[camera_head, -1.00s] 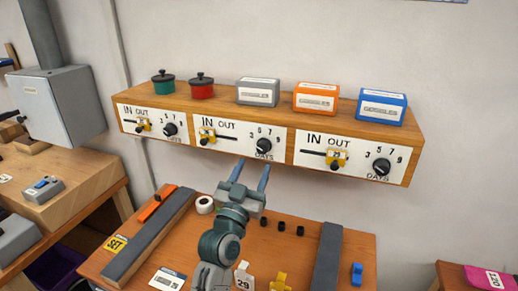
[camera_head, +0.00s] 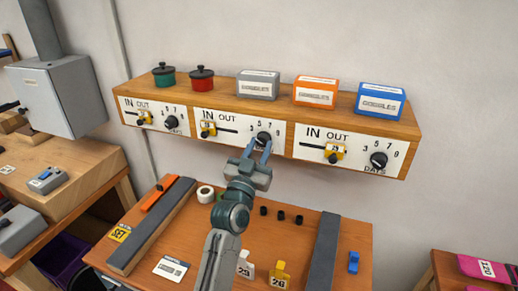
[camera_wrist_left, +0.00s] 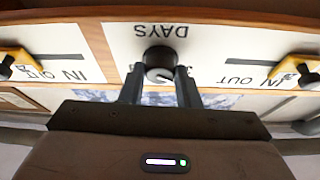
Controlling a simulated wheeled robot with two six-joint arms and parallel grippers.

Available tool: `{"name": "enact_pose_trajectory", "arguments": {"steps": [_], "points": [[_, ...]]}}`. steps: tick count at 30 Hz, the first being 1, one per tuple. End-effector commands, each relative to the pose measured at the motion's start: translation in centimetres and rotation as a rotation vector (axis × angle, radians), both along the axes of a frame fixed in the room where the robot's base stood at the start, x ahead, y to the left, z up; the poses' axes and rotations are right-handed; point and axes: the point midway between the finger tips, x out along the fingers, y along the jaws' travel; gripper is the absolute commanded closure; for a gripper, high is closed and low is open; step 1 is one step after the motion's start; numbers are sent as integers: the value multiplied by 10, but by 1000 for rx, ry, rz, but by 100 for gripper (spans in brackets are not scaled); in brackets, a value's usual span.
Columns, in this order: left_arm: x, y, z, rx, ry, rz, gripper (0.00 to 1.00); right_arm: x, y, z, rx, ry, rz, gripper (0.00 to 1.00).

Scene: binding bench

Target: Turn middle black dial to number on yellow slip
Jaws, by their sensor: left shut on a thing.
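My left gripper (camera_head: 261,149) reaches up from below and is shut on this dial. In the left wrist view, the dial (camera_wrist_left: 160,57) is between the two fingers, and the panel lettering is upside down. The yellow slip (camera_head: 208,129) is on the slider left of the dial, at the IN end; its number is too small to read surely. The fingers partly hide the dial's lower part. My right gripper is not in view.
The left dial (camera_head: 172,122) and right dial (camera_head: 379,160) sit on neighbouring panels, each with its own yellow slip. Pots and boxes stand on the shelf top (camera_head: 220,95). The table below holds dark bars (camera_head: 325,250), small black pieces and yellow tags.

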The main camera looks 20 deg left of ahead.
Motion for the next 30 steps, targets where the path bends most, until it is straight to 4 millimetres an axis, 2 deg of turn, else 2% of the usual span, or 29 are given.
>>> {"name": "enact_pose_trajectory", "arguments": {"steps": [5, 11, 21, 30], "points": [[0, 0, -2, 18, -2, 1, 94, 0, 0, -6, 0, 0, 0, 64], [0, 1, -5, 95, -7, 0, 94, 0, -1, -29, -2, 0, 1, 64], [0, 4, -5, 377, -19, 2, 94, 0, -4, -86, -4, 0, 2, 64], [0, 6, -1, 663, -26, 2, 94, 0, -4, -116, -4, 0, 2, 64]]}}
